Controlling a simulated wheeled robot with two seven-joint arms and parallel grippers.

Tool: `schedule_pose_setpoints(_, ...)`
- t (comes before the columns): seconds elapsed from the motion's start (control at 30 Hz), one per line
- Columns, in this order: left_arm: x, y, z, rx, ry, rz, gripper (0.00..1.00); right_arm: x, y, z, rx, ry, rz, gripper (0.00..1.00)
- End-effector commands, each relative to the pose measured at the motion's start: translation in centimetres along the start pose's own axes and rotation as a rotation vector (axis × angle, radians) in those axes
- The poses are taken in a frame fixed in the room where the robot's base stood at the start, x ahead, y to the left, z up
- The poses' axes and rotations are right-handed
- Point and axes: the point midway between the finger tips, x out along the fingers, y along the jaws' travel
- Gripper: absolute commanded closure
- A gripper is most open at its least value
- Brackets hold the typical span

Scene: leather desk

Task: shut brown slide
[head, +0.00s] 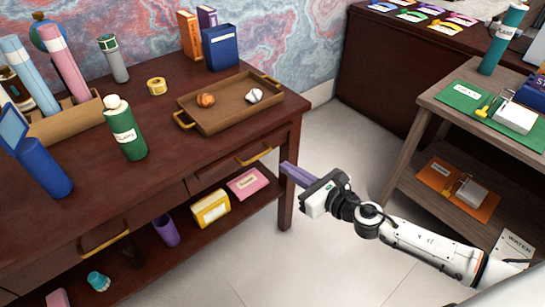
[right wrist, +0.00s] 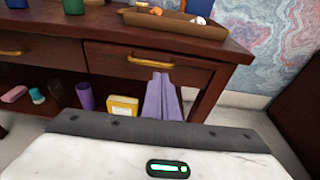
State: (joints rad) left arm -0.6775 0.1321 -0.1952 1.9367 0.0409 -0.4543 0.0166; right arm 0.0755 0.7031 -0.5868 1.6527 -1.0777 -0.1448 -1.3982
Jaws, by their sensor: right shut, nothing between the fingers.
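The brown desk (head: 75,180) has two drawers in its front. The right drawer (head: 225,170) has a gold handle (head: 253,155); its front also shows in the right wrist view (right wrist: 190,72). The left drawer (head: 60,263) has a gold handle (head: 103,235). I cannot tell for sure whether either front stands out from the desk. My right gripper (head: 286,170) is shut and empty, its purple fingers near the desk's right front leg, just right of the right drawer. In the right wrist view its fingertips (right wrist: 160,80) appear below the right drawer's handle. My left gripper is not in view.
A tray (head: 225,118) with two small objects, a green bottle (head: 127,135) and a blue bottle (head: 45,168) stand on the desk. Its lower shelf holds a yellow box (head: 211,208) and a purple cup (head: 166,230). A wooden shelf unit (head: 430,105) stands right; floor between is clear.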

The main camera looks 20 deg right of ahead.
Motion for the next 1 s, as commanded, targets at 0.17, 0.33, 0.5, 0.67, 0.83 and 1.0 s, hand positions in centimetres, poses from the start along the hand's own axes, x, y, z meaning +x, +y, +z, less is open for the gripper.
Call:
schedule_pose_setpoints(0.17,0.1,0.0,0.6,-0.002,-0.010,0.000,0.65,3.8,0.1,0.1,0.002,-0.002,0.000,1.00)
schedule_pose_setpoints(0.33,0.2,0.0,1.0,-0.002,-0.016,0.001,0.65,6.1,0.1,-0.1,0.004,-0.001,0.000,1.00)
schedule_pose_setpoints(0.5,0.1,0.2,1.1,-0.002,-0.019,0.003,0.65,7.1,0.1,-0.1,0.004,0.000,0.000,1.00)
schedule_pose_setpoints(0.67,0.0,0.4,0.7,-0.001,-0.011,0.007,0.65,7.2,0.0,-0.1,0.003,0.001,0.000,1.00)
schedule_pose_setpoints(0.83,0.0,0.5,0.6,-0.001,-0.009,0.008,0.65,7.2,0.0,-0.1,0.003,0.001,0.000,1.00)
schedule_pose_setpoints(1.0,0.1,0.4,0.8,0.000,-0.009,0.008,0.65,7.7,-1.1,0.0,0.006,0.000,-0.019,1.00)
